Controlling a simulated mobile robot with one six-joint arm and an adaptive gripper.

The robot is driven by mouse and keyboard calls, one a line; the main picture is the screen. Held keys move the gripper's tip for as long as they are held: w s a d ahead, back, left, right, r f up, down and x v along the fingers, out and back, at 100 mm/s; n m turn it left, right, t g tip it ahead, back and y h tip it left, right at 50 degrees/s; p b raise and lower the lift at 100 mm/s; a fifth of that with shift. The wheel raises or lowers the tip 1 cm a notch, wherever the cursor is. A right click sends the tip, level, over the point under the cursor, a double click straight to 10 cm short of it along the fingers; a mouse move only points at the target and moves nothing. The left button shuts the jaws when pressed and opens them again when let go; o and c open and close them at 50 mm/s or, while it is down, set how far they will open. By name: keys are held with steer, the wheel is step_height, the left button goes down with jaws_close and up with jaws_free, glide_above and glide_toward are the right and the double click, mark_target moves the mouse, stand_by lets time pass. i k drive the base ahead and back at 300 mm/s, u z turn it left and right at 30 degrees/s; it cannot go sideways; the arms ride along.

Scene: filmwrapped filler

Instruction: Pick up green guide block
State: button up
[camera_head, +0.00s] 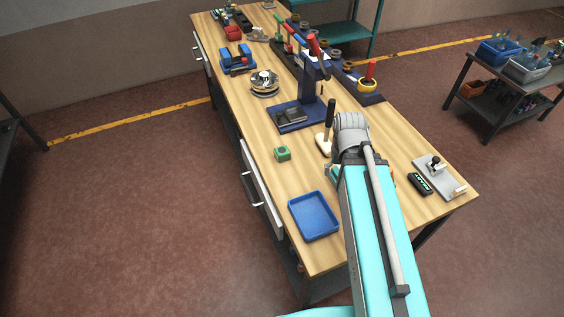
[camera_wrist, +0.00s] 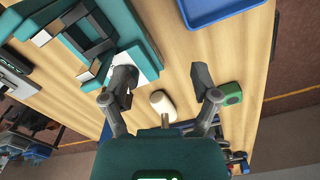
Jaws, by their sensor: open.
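The green guide block (camera_head: 282,153) is a small cube with a round mark on top. It stands on the wooden workbench (camera_head: 262,120), left of my arm in the head view and up from the blue tray. In the wrist view the green guide block (camera_wrist: 231,93) shows just right of the right fingertip, and I cannot tell whether they touch. My gripper (camera_wrist: 164,85) is open, its two fingers spread with nothing held between them.
A blue tray (camera_head: 314,216) lies near the bench's front edge. A blue press (camera_head: 307,95) stands beyond the block. A grey fixture plate (camera_head: 437,176) sits at right. Bench around the block is clear.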

mark_target(282, 154)
steer(key=u, duration=0.25)
steer(key=k, duration=0.7)
steer(key=u, duration=0.55)
steer(key=k, duration=0.6)
steer(key=u, duration=0.5)
steer(key=i, duration=1.15)
steer(key=z, duration=0.6)
